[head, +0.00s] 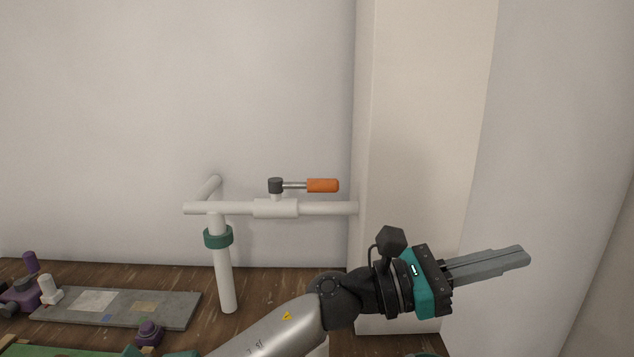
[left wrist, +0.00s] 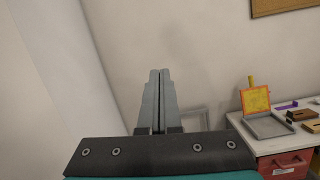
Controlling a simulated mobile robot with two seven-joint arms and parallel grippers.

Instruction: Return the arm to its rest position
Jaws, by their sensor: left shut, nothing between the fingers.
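My left arm comes in from the bottom of the head view and reaches right. Its gripper (head: 526,256) points right and a little up, in front of the pale wall. In the left wrist view the two grey fingers (left wrist: 160,75) lie together with nothing between them. The gripper touches nothing that I can see. My right gripper is in neither view.
White pipework (head: 225,270) with an orange-handled valve (head: 322,186) stands left of the gripper. A pale pillar (head: 420,120) rises behind my arm. A grey board (head: 170,312) lies lower left. The left wrist view shows a white table (left wrist: 255,142) with a grey tray (left wrist: 268,126).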

